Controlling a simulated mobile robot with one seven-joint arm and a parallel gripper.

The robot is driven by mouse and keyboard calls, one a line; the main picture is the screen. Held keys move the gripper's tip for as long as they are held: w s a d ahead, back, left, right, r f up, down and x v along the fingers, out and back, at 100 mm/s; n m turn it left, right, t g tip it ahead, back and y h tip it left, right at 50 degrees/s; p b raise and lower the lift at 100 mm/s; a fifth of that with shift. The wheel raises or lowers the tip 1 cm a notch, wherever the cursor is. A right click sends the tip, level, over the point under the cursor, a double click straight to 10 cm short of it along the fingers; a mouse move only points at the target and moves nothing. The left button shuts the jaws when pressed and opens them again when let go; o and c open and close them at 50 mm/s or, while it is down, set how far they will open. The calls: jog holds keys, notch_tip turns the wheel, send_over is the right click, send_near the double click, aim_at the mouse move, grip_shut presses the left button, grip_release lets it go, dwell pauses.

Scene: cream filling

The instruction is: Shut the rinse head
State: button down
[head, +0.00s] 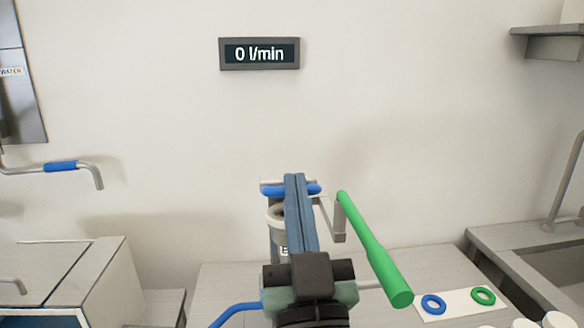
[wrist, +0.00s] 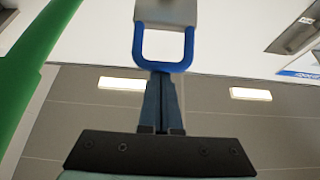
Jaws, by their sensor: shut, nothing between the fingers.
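My gripper (head: 296,180) is shut and empty, its two long blue-grey fingers pressed together and pointing at the wall. In the head view the fingertips overlap a blue handle (head: 314,189) on a metal fitting. In the wrist view the blue handle (wrist: 163,67) is a loop below a grey body (wrist: 166,11), and the fingertips (wrist: 160,77) reach its lower bar; contact is unclear. A pale upright body (head: 275,215) with a partly hidden label stands behind my fingers. A green lever (head: 372,245) slants down to the right beside them. Which part is the rinse head is unclear.
A wall display (head: 259,54) reads 0 l/min. A blue ring (head: 433,304) and a green ring (head: 483,296) lie on a white card at the lower right. A sink (head: 550,272) is at the far right. A blue-sleeved metal pipe (head: 61,167) projects at the left.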

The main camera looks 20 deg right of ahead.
notch_tip(320, 180, down, 9)
jog(key=s+t+b, duration=0.1)
jog(key=t+b, duration=0.1)
jog(key=b, duration=1.1)
jog(key=shift+s+a+t+h, duration=0.15)
jog(key=shift+a+t+h, duration=0.05)
jog(key=shift+t+h, duration=0.2)
jog(key=shift+f, duration=0.1)
